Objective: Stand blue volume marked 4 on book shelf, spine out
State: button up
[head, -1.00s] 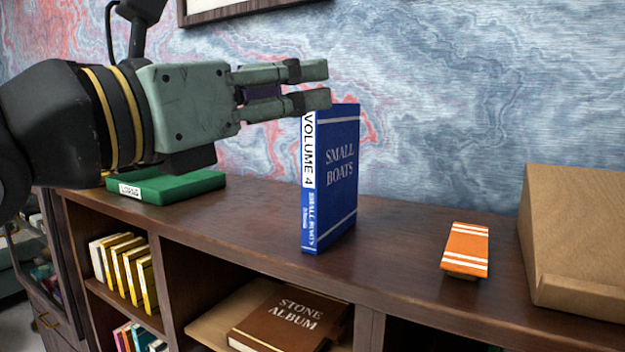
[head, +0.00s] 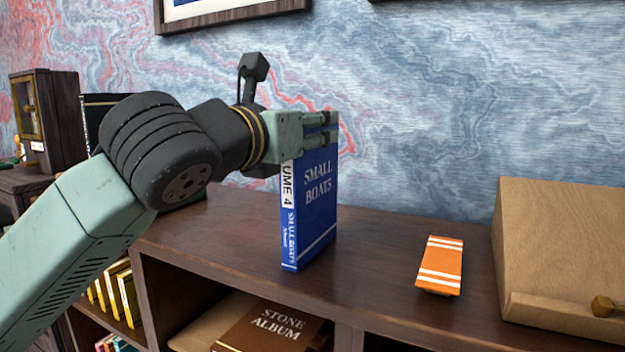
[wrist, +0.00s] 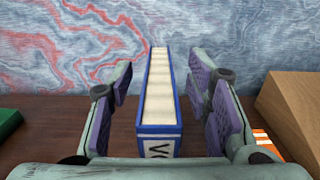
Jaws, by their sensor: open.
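The blue book marked VOLUME 4, titled Small Boats (head: 316,205), stands upright on top of the wooden shelf unit (head: 385,265), its spine facing the front. My gripper (head: 322,130) is at the upper part of the book, covering part of its cover and spine label. In the wrist view my gripper (wrist: 165,100) is open, with one finger on each side of the book's pale top page edges (wrist: 160,85). Gaps show between the pads and the covers.
An orange striped item (head: 440,265) lies to the right, beside a large brown box (head: 570,255). A brown Stone Album book (head: 268,328) lies in the compartment below. Yellow books (head: 128,298) stand in the left compartment. A green book (wrist: 8,122) lies left.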

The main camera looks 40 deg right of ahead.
jog(key=shift+w+d, duration=0.1)
jog(key=shift+d, duration=0.2)
jog(key=shift+c, duration=0.2)
grip_shut()
dwell(0.8)
